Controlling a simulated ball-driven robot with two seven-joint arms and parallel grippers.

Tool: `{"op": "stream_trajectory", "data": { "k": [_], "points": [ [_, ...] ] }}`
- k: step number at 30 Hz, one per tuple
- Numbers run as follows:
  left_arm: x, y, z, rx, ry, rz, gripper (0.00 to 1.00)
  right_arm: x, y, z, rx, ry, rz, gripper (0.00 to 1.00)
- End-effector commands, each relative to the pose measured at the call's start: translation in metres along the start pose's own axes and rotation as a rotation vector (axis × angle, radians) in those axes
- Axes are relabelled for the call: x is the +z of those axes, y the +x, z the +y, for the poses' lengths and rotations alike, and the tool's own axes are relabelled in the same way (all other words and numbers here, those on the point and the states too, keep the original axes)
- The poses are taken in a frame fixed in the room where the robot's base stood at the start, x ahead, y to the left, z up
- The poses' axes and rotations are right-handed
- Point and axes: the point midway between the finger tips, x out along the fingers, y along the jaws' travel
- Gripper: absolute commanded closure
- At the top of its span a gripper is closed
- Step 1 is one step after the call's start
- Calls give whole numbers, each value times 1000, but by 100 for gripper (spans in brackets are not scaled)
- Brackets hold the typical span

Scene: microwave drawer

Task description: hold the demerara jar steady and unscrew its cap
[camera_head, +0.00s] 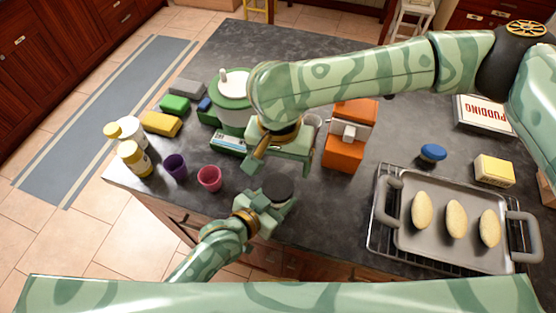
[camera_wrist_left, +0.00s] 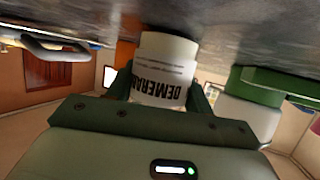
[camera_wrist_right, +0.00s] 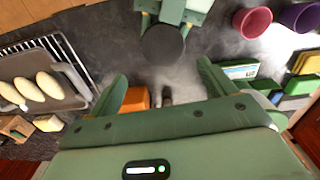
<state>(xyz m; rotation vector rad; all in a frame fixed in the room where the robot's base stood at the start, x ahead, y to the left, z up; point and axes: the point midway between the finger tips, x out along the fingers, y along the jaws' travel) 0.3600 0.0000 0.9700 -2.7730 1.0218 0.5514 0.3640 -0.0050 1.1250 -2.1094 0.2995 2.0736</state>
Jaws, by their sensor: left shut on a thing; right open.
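In the head view the jar's dark round cap (camera_head: 278,188) shows from above, near the counter's front edge; most of the jar's body is hidden by my left gripper (camera_head: 268,206). My right gripper (camera_head: 283,164) is open and empty, behind the cap in the picture and apart from it. In the right wrist view the cap (camera_wrist_right: 162,45) lies ahead of the open fingers, roughly in line with the gap between them.
Purple (camera_head: 175,166) and red cups (camera_head: 209,178) stand left of the jar. A white and green container (camera_head: 234,93) and an orange holder (camera_head: 343,154) stand behind. An oven tray (camera_head: 402,243) with three oval loaves is at right. The counter's front edge is close.

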Motion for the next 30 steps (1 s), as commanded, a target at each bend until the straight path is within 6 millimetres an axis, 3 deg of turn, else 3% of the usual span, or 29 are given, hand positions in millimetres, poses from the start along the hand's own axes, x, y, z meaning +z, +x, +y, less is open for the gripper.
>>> {"op": "stream_trajectory", "data": {
  "k": [3, 9, 22, 30],
  "points": [
    [0, 0, 0, 0, 0, -1, 100, 3, 0, -3, -13, 238, -17, 17],
    [0, 0, 0, 0, 0, -1, 100, 4, 3, -4, -16, 431, -26, 17],
    [0, 0, 0, 0, 0, -1, 100, 6, 66, -5, -14, 449, -29, 17],
    [0, 0, 0, 0, 0, -1, 100, 5, 80, -6, -15, 446, -26, 17]
  ]
}}
